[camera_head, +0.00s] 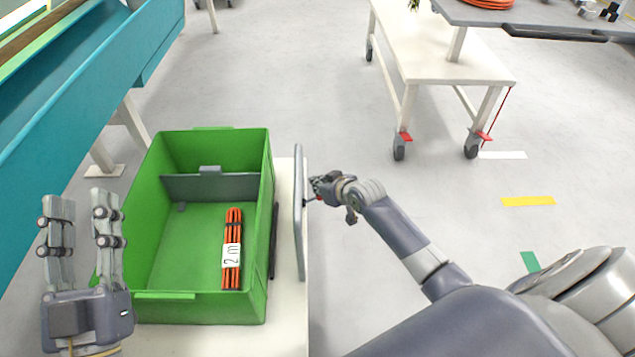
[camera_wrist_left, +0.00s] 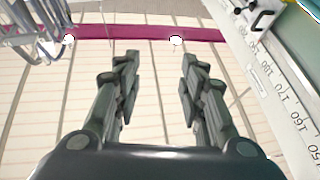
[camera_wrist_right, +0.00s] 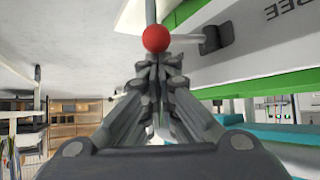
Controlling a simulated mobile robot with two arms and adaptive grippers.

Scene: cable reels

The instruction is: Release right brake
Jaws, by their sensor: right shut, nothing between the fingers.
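A red ball knob (camera_wrist_right: 156,38) on a grey lever (camera_wrist_right: 187,39) shows in the right wrist view, beside a dark mount (camera_wrist_right: 217,34). My right gripper (camera_wrist_right: 158,62) is shut and empty, its fingertips just below the ball in that view; I cannot tell whether they touch it. In the head view the right gripper (camera_head: 316,186) is at the right side of the white cart (camera_head: 288,325), past the grey handle (camera_head: 299,215), with the knob mostly hidden. My left gripper (camera_head: 80,215) is open and empty, left of the green crate (camera_head: 152,225).
The crate holds an orange cable bundle (camera_head: 233,220) labelled "2 m". A teal bench (camera_head: 60,110) stands at left. A white table (camera_head: 440,50) with red-pedalled casters stands at the back. A ruled scale (camera_wrist_left: 285,110) shows in the left wrist view.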

